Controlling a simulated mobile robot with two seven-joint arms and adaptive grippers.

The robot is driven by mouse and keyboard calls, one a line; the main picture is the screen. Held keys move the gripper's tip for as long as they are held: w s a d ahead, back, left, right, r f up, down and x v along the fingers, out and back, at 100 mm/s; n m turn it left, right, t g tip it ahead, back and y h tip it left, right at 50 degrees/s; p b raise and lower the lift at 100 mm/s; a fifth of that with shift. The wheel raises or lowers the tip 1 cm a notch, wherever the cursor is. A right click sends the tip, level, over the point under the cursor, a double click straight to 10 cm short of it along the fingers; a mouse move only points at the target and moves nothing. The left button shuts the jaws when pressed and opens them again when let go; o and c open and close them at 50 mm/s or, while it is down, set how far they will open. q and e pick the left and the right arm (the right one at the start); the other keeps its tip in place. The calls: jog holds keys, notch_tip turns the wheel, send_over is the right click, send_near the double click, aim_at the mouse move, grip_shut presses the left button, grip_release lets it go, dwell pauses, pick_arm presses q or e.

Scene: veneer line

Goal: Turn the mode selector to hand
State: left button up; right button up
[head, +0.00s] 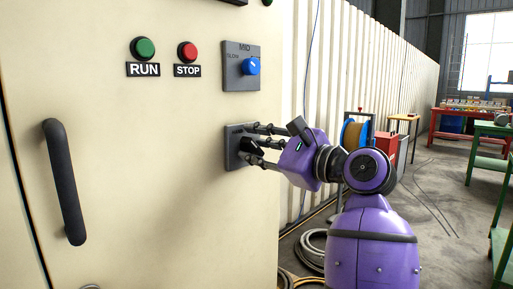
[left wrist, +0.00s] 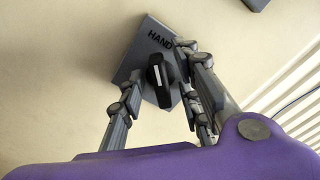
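The mode selector is a black knob (left wrist: 161,80) on a dark grey square plate (left wrist: 130,62), fixed to the cream cabinet front. The plate also shows in the head view (head: 232,154). The word HAND is printed on it, beyond the knob in the left wrist view. The knob stands nearly upright in that view, with a pale mark along it. My left gripper (head: 255,143) is at the plate, its fingers spread on both sides of the knob. Gaps show between fingers and knob in the left wrist view (left wrist: 158,66). My right gripper is not in view.
Above the plate is another selector with a blue knob (head: 250,67), marked MID. A green RUN button (head: 143,48) and a red STOP button (head: 187,51) are to its left. A black door handle (head: 65,182) sticks out at far left. Coiled hoses (head: 314,246) lie on the floor.

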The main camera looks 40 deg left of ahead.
pick_arm(q)
jog(key=s+d, duration=0.1)
jog(key=d, duration=1.1)
